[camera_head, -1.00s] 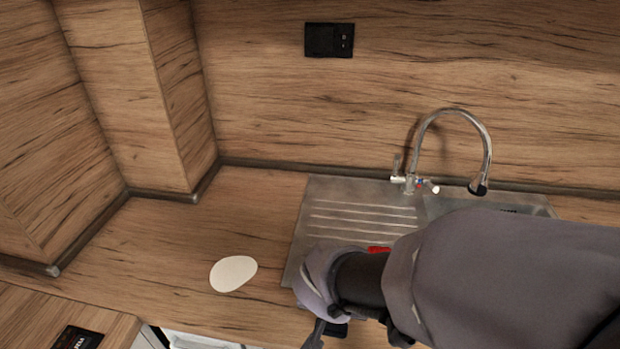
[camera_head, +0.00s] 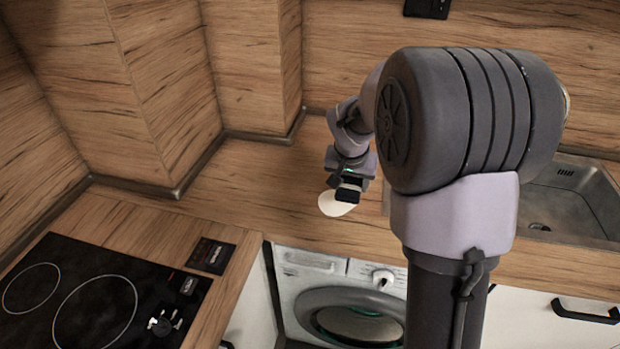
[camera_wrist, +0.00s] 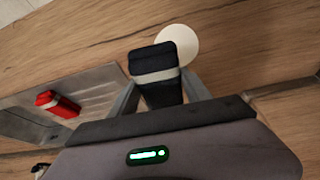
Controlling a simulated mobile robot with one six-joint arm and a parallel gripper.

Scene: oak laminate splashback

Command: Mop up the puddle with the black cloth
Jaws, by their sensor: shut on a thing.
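The puddle is a pale, off-white round patch (camera_head: 336,206) on the wooden counter; it also shows in the wrist view (camera_wrist: 180,42). The black cloth (camera_wrist: 153,60) is a dark folded bundle with a pale band around it. My gripper (camera_wrist: 159,82) is shut on it, one finger on each side. In the wrist view the cloth's far end overlaps the puddle's left edge. In the head view my gripper (camera_head: 350,180) and the cloth (camera_head: 347,195) are over the puddle's upper part. I cannot tell whether the cloth touches the counter.
A red bundle with a pale band (camera_wrist: 57,103) lies on the metal drainboard (camera_wrist: 90,88). The sink (camera_head: 570,205) is at the right, partly behind my arm. A black hob (camera_head: 95,300) is at the lower left. The counter left of the puddle is clear.

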